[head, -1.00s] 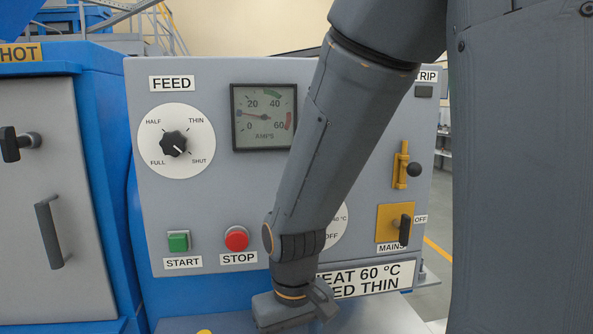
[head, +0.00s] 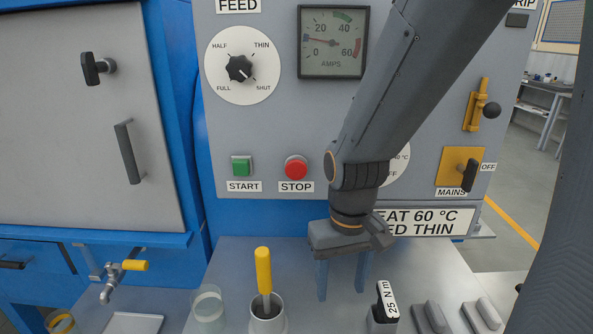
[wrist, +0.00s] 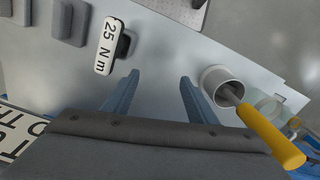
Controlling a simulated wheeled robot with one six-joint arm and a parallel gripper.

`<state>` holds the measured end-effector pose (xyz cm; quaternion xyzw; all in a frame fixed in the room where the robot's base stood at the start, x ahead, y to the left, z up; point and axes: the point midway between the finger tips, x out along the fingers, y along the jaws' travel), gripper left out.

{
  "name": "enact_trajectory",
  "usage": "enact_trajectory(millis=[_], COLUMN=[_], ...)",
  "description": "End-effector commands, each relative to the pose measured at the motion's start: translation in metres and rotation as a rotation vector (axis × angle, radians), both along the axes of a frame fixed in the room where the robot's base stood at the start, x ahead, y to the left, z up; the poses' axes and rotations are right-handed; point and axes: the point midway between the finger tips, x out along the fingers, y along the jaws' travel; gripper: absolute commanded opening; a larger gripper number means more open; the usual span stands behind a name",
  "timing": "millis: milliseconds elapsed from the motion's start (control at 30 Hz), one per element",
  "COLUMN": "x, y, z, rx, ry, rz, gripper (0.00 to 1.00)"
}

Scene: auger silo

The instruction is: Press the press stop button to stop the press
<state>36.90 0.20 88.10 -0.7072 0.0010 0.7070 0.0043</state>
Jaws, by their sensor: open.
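The red STOP button (head: 296,168) sits on the grey control panel, above its STOP label and right of the green START button (head: 241,166). My gripper (head: 341,296) is open and empty, pointing down over the grey shelf below the panel. It is below and to the right of the STOP button, apart from it. In the wrist view my open fingers (wrist: 157,88) have only bare shelf between them. My arm hides part of the heat dial. The feed dial (head: 239,68) points to SHUT. The amps gauge (head: 333,42) needle reads below 20.
A cup (head: 266,318) holding a yellow-handled tool (head: 263,270) stands left of my gripper, with a glass (head: 208,308) beside it. A 25 N m tool (head: 385,305) and grey blocks (head: 430,317) lie to the right. The yellow MAINS switch (head: 462,167) is at right.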

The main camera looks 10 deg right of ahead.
Motion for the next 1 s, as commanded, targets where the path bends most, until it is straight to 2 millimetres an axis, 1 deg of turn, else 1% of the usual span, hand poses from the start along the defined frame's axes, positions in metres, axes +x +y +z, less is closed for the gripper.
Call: enact_trajectory(millis=[233,367,400,467,533,567,800,900,1000], x=[0.0,-0.001,-0.001,-0.002,-0.002,-0.002,-0.003,-0.003,-0.002], y=[0.0,0.0,0.0,0.0,0.0,0.0,-0.001,-0.001,-0.002], z=[0.0,0.004,0.008,0.016,0.031,0.038,0.101,0.125,0.145], rx=[0.0,0.0,0.0,0.0,0.0,0.0,-0.002,-0.003,-0.003], ry=[0.0,-0.002,-0.005,-0.011,-0.026,-0.032,-0.097,-0.125,-0.148], rz=[0.0,0.0,0.0,0.0,0.001,0.001,0.003,0.003,0.003], gripper=[0.53,0.31,0.24,0.14,0.02,0.0,0.0,0.0,0.0])
